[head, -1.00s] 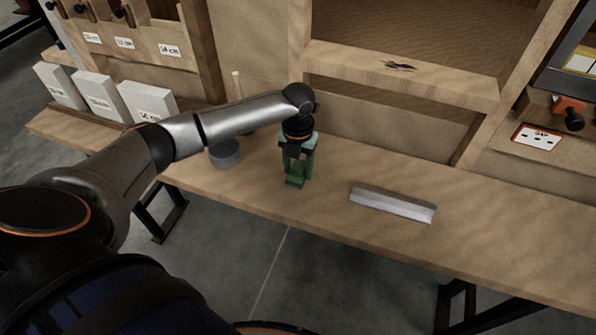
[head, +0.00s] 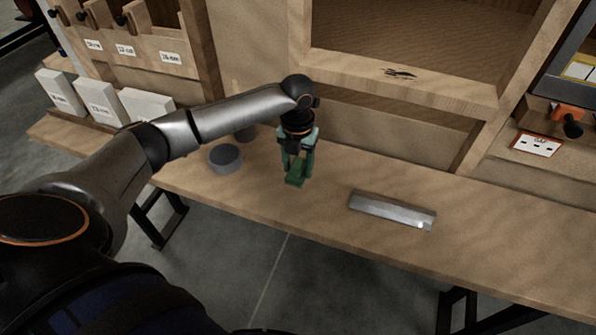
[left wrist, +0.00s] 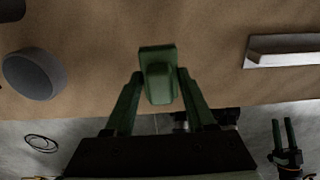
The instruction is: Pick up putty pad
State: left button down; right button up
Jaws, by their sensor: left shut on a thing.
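The putty pad, a small green block (head: 295,179), is at the tips of my left gripper (head: 297,165), over the wooden bench near its front edge. My left gripper is shut on it, with a green finger on each side. In the left wrist view the pad (left wrist: 158,78) sits between the two fingertips, and it appears a little above the bench top. My right gripper (left wrist: 284,136) shows small at the lower right of the left wrist view, empty, with its two fingers apart.
A grey round tub (head: 225,158) stands left of my left gripper. A grey metal bar (head: 392,210) lies to the right on the bench (head: 480,235). White boxes (head: 101,98) stand at the far left. A wooden cabinet (head: 400,85) rises behind. Bench between pad and bar is clear.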

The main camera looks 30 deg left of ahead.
pick_arm(q)
jog(key=s+d+r+p, duration=0.1)
jog(key=s+d+r, duration=0.3)
jog(key=s+r, duration=0.5)
jog(key=s, duration=0.4)
pick_arm(e)
jog(key=shift+r, duration=0.75)
pick_arm(q)
jog(key=shift+d, duration=0.1)
